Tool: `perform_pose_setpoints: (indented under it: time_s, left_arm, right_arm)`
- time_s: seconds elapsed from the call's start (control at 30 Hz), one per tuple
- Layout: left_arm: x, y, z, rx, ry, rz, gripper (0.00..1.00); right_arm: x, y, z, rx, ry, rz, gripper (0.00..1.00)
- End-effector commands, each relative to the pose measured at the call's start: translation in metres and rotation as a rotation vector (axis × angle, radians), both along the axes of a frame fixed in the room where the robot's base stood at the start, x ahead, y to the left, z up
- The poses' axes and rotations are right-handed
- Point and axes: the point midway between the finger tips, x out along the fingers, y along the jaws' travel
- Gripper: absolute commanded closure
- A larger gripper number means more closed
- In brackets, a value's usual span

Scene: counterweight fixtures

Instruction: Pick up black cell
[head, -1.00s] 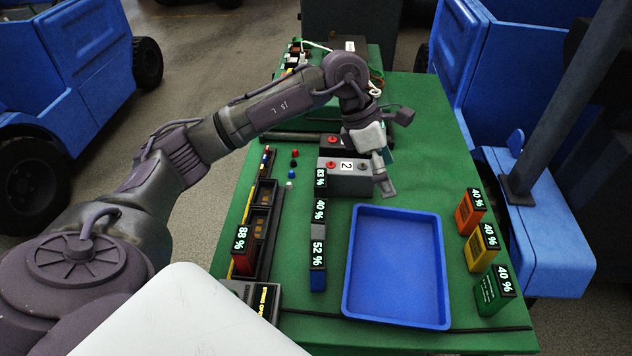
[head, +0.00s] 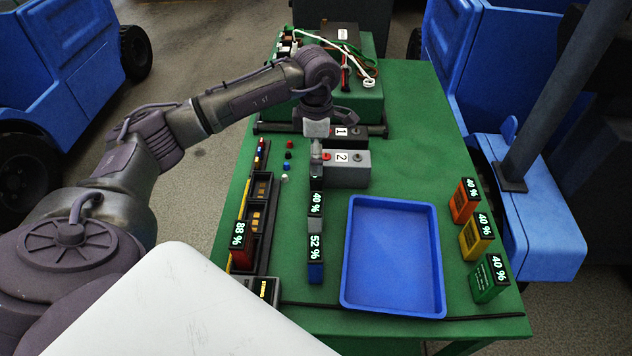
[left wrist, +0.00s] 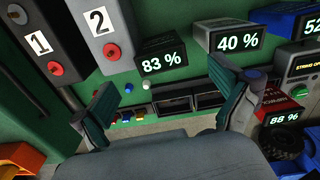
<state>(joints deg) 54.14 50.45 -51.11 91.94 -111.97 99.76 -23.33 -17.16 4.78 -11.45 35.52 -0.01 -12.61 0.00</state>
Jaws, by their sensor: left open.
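The black cell (left wrist: 160,62) shows "83 %" on its top in the left wrist view. It stands beside grey block 2 at the far end of a short row of cells. In the head view my left gripper (head: 316,155) is over the far end of that row and hides most of the black cell. In the left wrist view the left gripper (left wrist: 172,98) is open and empty, with its fingers apart and the black cell beyond the gap between them. My right gripper is not in view.
A grey cell (head: 315,225) and a blue cell (head: 315,272) continue the row. Block 2 (head: 350,178) adjoins its far end. A red cell (head: 241,257) stands in the left rack. An empty blue tray (head: 393,308) lies right; orange, yellow and green cells stand beyond it.

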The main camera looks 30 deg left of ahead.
Motion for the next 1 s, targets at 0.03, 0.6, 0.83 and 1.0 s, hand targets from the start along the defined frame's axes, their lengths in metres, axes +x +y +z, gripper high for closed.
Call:
perform_pose_setpoints:
  time_s: [0.03, 0.6, 0.83, 1.0]
  left_arm:
    - [-0.002, -0.001, -0.006, -0.001, 0.007, -0.001, 0.01]
    - [-0.002, -0.001, -0.046, -0.001, 0.001, -0.001, 0.06]
    - [-0.002, -0.001, -0.046, -0.001, 0.001, -0.001, 0.44]
    - [-0.002, -0.001, -0.046, -0.001, 0.001, -0.001, 0.73]
  right_arm:
    - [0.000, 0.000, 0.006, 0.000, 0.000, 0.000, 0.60]
    - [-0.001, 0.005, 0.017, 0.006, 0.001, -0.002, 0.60]
    - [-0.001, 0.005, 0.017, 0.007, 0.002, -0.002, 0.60]
    - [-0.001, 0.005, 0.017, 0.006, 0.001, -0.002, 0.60]
